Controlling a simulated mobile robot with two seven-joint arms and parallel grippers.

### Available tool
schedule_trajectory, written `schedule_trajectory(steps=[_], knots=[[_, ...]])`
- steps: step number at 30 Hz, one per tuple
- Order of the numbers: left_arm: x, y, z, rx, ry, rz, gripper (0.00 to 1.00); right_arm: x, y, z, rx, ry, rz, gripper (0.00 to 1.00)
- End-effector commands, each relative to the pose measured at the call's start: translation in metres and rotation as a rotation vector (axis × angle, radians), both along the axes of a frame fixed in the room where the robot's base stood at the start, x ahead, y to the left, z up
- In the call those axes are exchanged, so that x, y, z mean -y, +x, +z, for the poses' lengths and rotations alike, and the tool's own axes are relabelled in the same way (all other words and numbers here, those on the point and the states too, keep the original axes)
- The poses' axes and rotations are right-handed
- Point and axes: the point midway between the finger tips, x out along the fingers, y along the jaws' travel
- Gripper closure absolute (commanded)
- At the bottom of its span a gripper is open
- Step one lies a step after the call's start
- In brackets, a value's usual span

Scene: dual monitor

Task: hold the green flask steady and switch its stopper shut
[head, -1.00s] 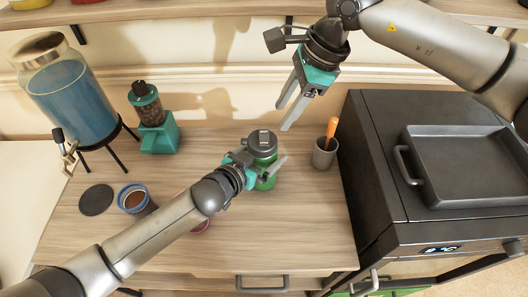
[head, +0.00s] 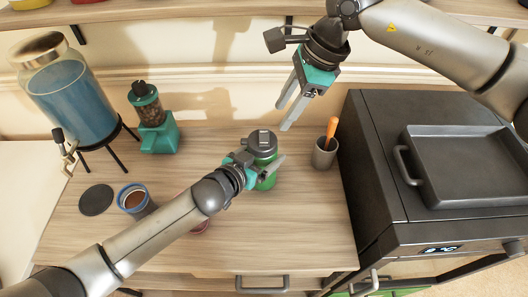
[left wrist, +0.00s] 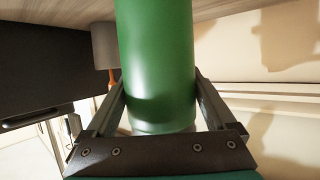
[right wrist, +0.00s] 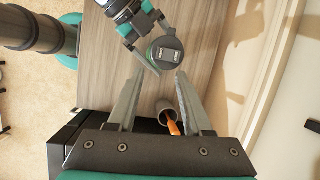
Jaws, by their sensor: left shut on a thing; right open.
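The green flask (head: 268,180) stands upright on the wooden counter, with a grey lid that carries the stopper switch (head: 264,138) on top. My left gripper (head: 266,172) is shut on the flask's body from the left side. The left wrist view shows the green body (left wrist: 158,60) between both fingers. My right gripper (head: 287,113) is open and empty, above and to the right of the flask, fingers pointing down. In the right wrist view, the lid with its switch (right wrist: 166,52) lies beyond the open fingertips (right wrist: 158,78), apart from them.
A grey cup (head: 324,155) with an orange-handled tool stands right of the flask, beside a black oven (head: 385,150) with a tray (head: 470,190). A blue drink dispenser (head: 70,100), teal grinder (head: 158,135), dark disc (head: 96,200) and blue-rimmed cup (head: 132,200) are at left.

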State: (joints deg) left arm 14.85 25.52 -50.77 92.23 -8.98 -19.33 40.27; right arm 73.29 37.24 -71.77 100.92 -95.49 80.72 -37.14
Motion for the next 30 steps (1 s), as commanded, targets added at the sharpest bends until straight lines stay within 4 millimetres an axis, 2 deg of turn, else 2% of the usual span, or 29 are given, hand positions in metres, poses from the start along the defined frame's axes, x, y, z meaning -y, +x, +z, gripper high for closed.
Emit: schedule_trajectory(steps=[1,5,7,14,18,21,30], knots=[[-0.0001,-0.0004,-0.0004,-0.001,0.0,0.0,0.83,0.0,0.0,0.0,0.0,0.0,0.0,0.5],[-0.0001,-0.0004,-0.0005,-0.001,0.0,0.0,0.98,0.0,0.0,0.0,0.0,0.0,0.0,0.5],[-0.0001,-0.0004,-0.0005,-0.001,0.0,0.0,1.0,0.0,0.0,0.0,0.0,0.0,0.0,0.5],[-0.0002,-0.0004,-0.0006,-0.003,0.0,0.001,1.0,0.0005,0.0002,0.0005,-0.032,0.018,-0.077,0.76],[-0.0002,-0.0005,-0.0007,-0.003,0.0,0.001,1.0,0.0011,0.0006,0.002,-0.11,0.059,-0.253,0.92],[-0.0002,-0.0005,-0.0007,-0.003,0.0,0.001,1.0,0.0019,0.0014,0.0037,-0.185,0.096,-0.419,1.0],[-0.0001,-0.0005,-0.0008,-0.003,0.0,0.001,1.0,0.0064,0.0044,0.009,-0.439,0.195,-0.917,1.0]])
